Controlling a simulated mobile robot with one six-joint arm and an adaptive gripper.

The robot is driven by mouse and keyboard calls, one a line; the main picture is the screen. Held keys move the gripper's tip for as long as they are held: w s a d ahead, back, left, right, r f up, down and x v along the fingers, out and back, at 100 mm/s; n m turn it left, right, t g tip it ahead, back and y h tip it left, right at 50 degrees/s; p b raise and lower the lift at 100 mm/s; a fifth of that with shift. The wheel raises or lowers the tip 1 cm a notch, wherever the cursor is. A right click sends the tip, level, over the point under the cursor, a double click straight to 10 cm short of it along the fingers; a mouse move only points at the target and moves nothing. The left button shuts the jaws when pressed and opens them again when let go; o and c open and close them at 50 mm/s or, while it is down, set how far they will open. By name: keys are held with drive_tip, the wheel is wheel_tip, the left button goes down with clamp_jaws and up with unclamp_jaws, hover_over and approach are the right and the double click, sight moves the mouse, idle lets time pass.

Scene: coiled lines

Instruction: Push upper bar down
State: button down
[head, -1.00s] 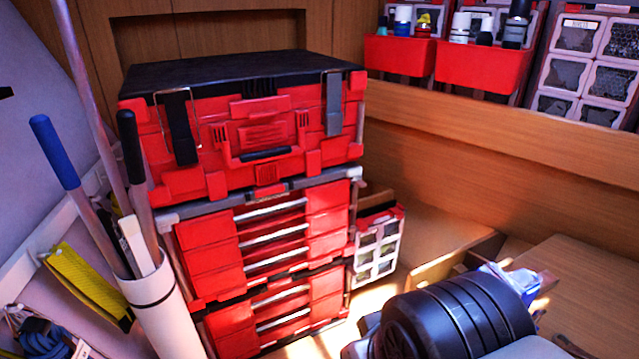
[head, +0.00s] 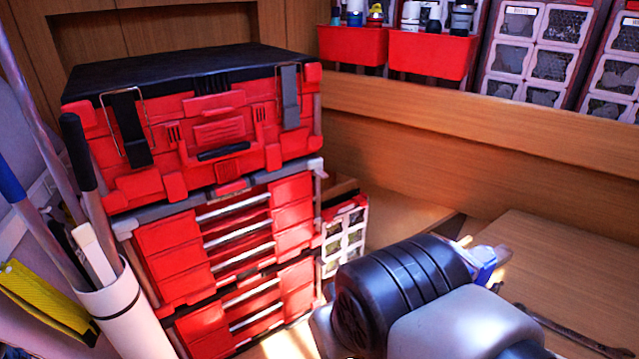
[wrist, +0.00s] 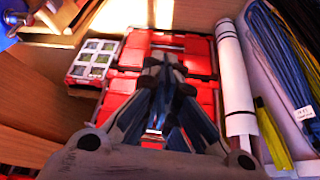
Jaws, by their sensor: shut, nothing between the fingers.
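A red toolbox stack with a black lid (head: 195,68) stands at the left in the head view. Its upper box carries a wire loop with a black latch (head: 128,125) at the left and a grey latch (head: 289,97) at the right. Below are red drawers with silver bars; the uppermost drawer bar (head: 233,207) is the highest of them. I cannot tell which is the upper bar meant. In the wrist view my gripper (wrist: 164,66) is shut and empty, in front of the red drawers (wrist: 140,52), which it partly hides. Contact cannot be told.
A white tube (head: 125,310) with long handles stands left of the stack. A small clear-windowed organizer (head: 344,238) sits right of it. Red bins (head: 430,55) with bottles hang above a wooden ledge (head: 480,125). The wooden surface at right (head: 560,265) is mostly clear.

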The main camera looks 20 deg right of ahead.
drive_tip(key=w+d+r+t+h+p, duration=0.1)
drive_tip(key=w+d+r+t, duration=0.15)
drive_tip(key=w+d, duration=0.5)
drive_tip(key=w+d+r+t+h+p, duration=0.1)
drive_tip(key=w+d+r, duration=0.3)
drive_tip(key=w, duration=0.6)
drive_tip(key=w+d+r+t+h+p, duration=0.1)
drive_tip(key=w+d+r+t+p, duration=0.15)
drive_tip(key=w+d, duration=0.45)
drive_tip(key=w+d+f+n+t+y+p, duration=0.1)
drive_tip(key=w+d+f+t+y, duration=0.1)
drive_tip(key=w, duration=0.4)
drive_tip(key=w+d+f+n+t+y+p, duration=0.1)
drive_tip(key=w+d+f+y, duration=0.2)
drive_tip(key=w, duration=0.3)
drive_tip(key=shift+w+t+y, duration=0.15)
drive_tip(key=shift+t+y, duration=0.25)
drive_tip(key=shift+y, duration=0.1)
drive_tip(key=shift+w+f, duration=0.1)
drive_tip(key=w+f, duration=0.1)
drive_tip(key=w, duration=0.2)
drive_tip(key=w+a+f+b, duration=0.1)
drive_tip(key=w+f, duration=0.1)
drive_tip(key=w, duration=0.1)
drive_tip(key=w+f, duration=0.2)
drive_tip(key=w, duration=0.1)
drive_tip(key=shift+w+a+f+b, duration=0.15)
drive_tip(key=shift+w+a+b, duration=0.1)
drive_tip(key=shift+b, duration=0.15)
drive_tip(key=shift+f, duration=0.55)
